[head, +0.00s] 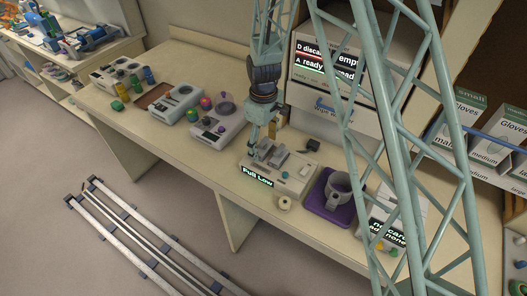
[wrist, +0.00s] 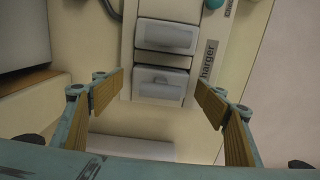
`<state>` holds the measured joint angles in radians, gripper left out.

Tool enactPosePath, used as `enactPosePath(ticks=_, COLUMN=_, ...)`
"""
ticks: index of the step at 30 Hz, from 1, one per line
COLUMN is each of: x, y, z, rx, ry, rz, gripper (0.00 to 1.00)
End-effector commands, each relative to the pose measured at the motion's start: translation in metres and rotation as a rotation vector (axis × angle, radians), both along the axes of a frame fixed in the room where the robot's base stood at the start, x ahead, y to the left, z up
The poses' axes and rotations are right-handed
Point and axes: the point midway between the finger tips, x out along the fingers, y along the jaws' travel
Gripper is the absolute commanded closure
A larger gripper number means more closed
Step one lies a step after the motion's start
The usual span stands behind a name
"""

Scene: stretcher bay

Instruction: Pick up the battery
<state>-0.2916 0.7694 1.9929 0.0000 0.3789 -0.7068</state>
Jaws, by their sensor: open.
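The charger (head: 290,184) is a pale box on the bench, with a front display reading "Full Low". In the wrist view it carries the word "charger" (wrist: 209,60). Two grey battery-like blocks sit in its bays, one nearer (wrist: 160,84) and one farther (wrist: 166,36). I cannot tell which of them is the task's battery. My gripper (wrist: 158,97) is open, its tan-padded fingers on either side of the nearer block, apart from it. In the head view my gripper (head: 262,140) is over the charger's left end and partly hides the blocks.
A purple mat (head: 318,207) with a grey cuff-like ring (head: 340,187) lies right of the charger. A tape roll (head: 285,203) is at the bench's front edge. A small black item (head: 312,145) lies behind the charger. Other devices (head: 218,126) stand to the left.

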Motion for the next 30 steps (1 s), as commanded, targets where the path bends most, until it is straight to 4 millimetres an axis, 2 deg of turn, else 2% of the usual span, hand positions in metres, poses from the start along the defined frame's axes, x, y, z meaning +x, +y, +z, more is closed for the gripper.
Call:
enactPosePath(ticks=14, x=0.0, y=0.0, z=0.0, rx=0.0, ry=0.0, rz=0.0, gripper=0.33)
enactPosePath(ticks=25, x=-0.0001, y=0.0001, z=0.0, rx=0.0, ry=0.0, rz=0.0, gripper=0.65)
enactPosePath(ticks=30, x=0.0002, y=0.0001, z=0.0002, rx=0.0, ry=0.0, rz=0.0, gripper=0.66)
